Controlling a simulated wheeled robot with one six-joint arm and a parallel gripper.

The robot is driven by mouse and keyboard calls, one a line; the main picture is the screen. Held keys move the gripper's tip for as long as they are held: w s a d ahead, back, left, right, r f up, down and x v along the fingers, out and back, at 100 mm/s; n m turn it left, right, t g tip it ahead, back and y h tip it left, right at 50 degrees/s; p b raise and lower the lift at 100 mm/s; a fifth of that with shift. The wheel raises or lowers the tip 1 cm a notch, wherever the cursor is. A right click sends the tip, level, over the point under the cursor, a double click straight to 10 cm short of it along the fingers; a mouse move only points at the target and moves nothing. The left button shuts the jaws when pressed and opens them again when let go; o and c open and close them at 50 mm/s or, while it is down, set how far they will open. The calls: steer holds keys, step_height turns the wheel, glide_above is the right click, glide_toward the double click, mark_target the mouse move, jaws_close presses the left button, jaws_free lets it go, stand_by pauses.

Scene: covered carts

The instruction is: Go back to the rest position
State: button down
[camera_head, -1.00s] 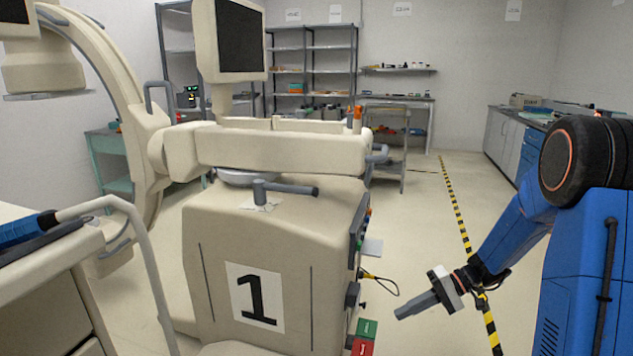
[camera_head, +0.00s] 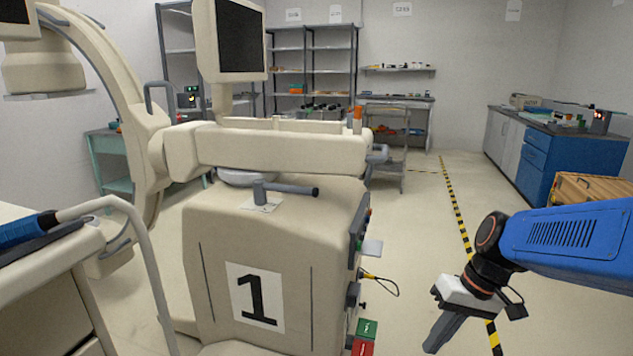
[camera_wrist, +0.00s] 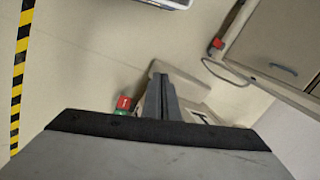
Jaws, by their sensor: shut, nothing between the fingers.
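My gripper (camera_head: 436,343) is at the lower right of the head view, below my blue arm, pointing down and to the left. It is empty, with its grey fingers closed together. It hangs over the open floor, to the right of the beige cart marked 1 (camera_head: 215,290) and apart from it. In the wrist view my gripper (camera_wrist: 163,82) shows its closed fingers at the centre, with part of a beige cart and a red and green block (camera_wrist: 123,103) beyond them.
A black and yellow floor stripe (camera_head: 455,215) runs along the right. A blue cabinet (camera_head: 575,155) and a wooden crate (camera_head: 590,188) stand at the right. A cable loop (camera_head: 385,286) sticks out from the cart's right side. The floor between cart and stripe is clear.

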steer(key=s+d+r+t+h, duration=0.4)
steer(key=s, duration=0.5)
steer(key=shift+s+d+m+t, duration=0.3)
steer(key=shift+d+m+t, duration=0.05)
steer(key=shift+m+t, duration=0.05)
steer(key=shift+r, duration=0.1)
stand_by(0.5)
